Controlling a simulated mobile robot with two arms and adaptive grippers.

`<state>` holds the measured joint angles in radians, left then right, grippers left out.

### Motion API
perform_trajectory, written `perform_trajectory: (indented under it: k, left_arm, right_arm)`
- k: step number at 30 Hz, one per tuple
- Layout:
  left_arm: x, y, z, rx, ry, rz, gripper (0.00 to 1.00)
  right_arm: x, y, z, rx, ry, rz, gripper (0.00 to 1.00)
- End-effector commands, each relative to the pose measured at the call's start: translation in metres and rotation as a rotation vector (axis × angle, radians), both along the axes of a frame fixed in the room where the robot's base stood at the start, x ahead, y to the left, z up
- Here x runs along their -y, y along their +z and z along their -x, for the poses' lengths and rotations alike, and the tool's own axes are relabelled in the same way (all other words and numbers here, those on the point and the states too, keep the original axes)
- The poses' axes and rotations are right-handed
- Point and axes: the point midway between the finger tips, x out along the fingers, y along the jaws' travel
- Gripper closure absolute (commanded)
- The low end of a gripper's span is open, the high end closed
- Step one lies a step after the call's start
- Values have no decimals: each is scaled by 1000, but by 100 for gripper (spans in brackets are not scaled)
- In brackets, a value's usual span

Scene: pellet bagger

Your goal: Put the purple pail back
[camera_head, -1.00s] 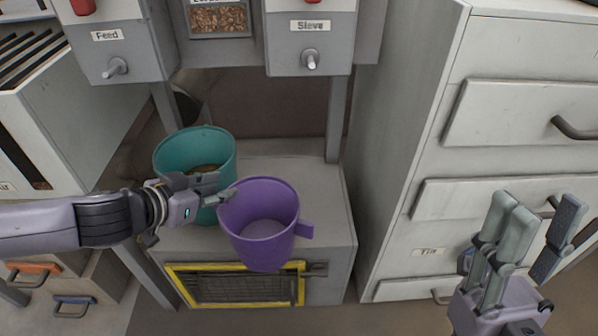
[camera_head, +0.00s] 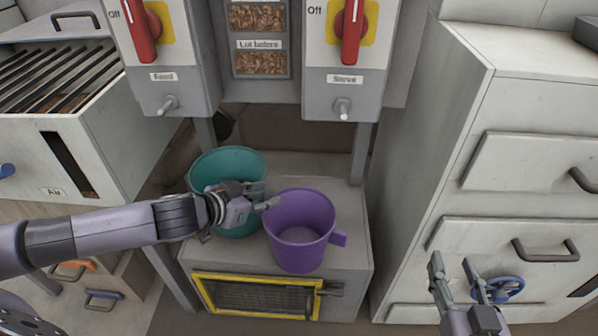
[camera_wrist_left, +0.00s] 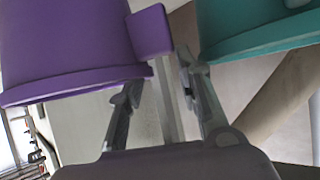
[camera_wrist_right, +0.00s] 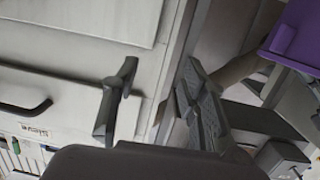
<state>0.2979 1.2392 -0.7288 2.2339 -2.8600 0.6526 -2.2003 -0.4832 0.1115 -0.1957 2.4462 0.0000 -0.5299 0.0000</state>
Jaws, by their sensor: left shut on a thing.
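The purple pail (camera_head: 300,240) is in front of the machine, upright or nearly so, and looks empty. Its base overlaps the front edge of the grey platform (camera_head: 352,262); I cannot tell whether it touches. A tab handle (camera_head: 338,238) sticks out on its right. My left gripper (camera_head: 268,203) is shut on the pail's left side, at the rim. In the left wrist view the purple pail (camera_wrist_left: 70,45) fills the upper left, with a tab near the fingers. My right gripper (camera_head: 456,275) is open and empty, in front of the drawers. The right wrist view shows the purple pail (camera_wrist_right: 295,38) at upper right.
A teal pail (camera_head: 226,165) stands on the platform just left of the purple one, behind my left gripper. A white drawer cabinet (camera_head: 480,200) closes off the right. A yellow-framed grille (camera_head: 258,295) is below.

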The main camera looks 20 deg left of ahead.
Motion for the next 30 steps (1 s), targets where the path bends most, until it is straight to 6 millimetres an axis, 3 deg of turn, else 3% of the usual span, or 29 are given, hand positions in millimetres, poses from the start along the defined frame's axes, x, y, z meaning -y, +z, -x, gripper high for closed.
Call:
perform_trajectory:
  k: [8,18,24,30]
  left_arm:
    - [10,4,-26,3,-1,1,100]
    - [24,5,-64,4,-4,1,100]
    - [39,1,-106,4,-1,1,100]
    - [44,-2,-120,0,-3,-1,100]
  right_arm:
    - [18,-61,33,-371,-25,89,60]
    - [44,-114,103,-794,-55,182,60]
    - [45,-118,104,-805,-55,184,60]
    - [44,-117,101,-789,-54,181,60]
